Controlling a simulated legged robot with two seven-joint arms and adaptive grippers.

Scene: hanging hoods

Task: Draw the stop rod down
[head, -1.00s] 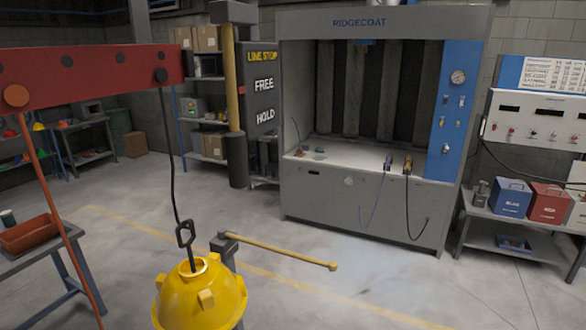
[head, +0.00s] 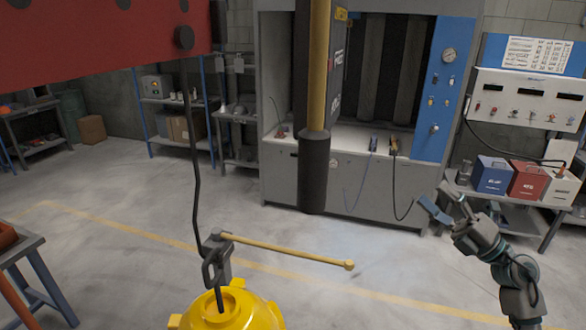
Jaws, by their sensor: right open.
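The stop rod (head: 319,70) is a yellow vertical rod hanging at the upper middle, with a thick dark sleeve (head: 314,175) at its lower end. Its top is outside the view. A dark sign (head: 338,75) stands close behind it, seen nearly edge-on, so its lettering is mostly unreadable. My right gripper (head: 447,204) is at the lower right, open and empty, pointing up and left. It is to the right of the sleeve in the picture and apart from it. My left gripper is not in view.
A yellow hood (head: 232,312) hangs by a dark hook at the bottom, beside a yellow horizontal bar (head: 290,250). A red beam (head: 90,40) crosses the upper left. The grey spray booth (head: 275,175) stands behind the rod. Open floor lies between.

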